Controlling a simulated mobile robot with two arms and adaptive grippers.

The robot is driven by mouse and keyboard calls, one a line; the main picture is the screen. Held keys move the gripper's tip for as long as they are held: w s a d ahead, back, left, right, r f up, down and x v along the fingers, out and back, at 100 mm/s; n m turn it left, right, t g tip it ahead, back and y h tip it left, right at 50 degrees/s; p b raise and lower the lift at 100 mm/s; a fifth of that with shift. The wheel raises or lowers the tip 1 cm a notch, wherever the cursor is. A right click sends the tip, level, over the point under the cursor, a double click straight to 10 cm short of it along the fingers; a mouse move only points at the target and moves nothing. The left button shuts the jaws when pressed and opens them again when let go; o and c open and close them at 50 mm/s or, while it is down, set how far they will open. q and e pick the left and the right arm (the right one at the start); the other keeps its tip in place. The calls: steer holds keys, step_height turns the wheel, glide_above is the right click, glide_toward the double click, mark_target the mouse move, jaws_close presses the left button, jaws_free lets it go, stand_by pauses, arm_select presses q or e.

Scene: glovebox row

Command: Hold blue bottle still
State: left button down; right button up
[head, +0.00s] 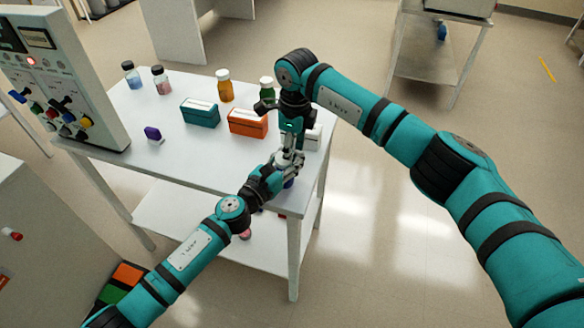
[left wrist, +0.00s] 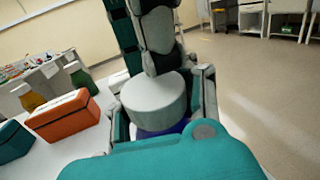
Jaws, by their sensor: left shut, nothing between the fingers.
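A bottle with a wide pale cap (left wrist: 155,98) and a blue body (left wrist: 165,131) stands at the table's near right corner; a little of its blue (head: 289,183) shows in the head view. My left gripper (head: 276,172) is at this bottle, low beside the cap. Its fingers are shut with nothing held, and the teal housing hides part of the bottle. My right gripper (head: 290,158) points down from above, its tips at the top of the cap in the left wrist view (left wrist: 150,68). Whether its fingers are open or shut is unclear.
On the white table (head: 180,165) stand a teal box (head: 200,114), an orange box (head: 248,123), an amber bottle (head: 225,88), a green bottle (head: 267,88), two small vials (head: 146,77) and a purple item (head: 153,134). A control panel (head: 65,85) stands at left.

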arm_select(q)
steer(key=shift+a+f, duration=0.25)
steer(key=shift+f, duration=0.4)
arm_select(e)
step_height(320, 180, up, 8)
steer(key=shift+s+d, duration=0.25)
steer(key=shift+s, duration=0.1)
arm_select(q)
steer(key=c, duration=1.2)
jaws_free()
steer(key=shift+w, duration=0.2)
steer(key=shift+c, duration=0.2)
steer(key=shift+o, duration=1.2)
steer(key=shift+r, duration=0.1)
steer(key=shift+d+r, duration=0.1)
steer(key=shift+r, duration=0.05)
arm_select(e)
steer(key=shift+w, duration=0.15)
arm_select(q)
steer(key=shift+s+a, duration=0.35)
steer(key=shift+s, duration=0.05)
steer(key=v, duration=1.1)
steer(key=shift+s+d, duration=0.1)
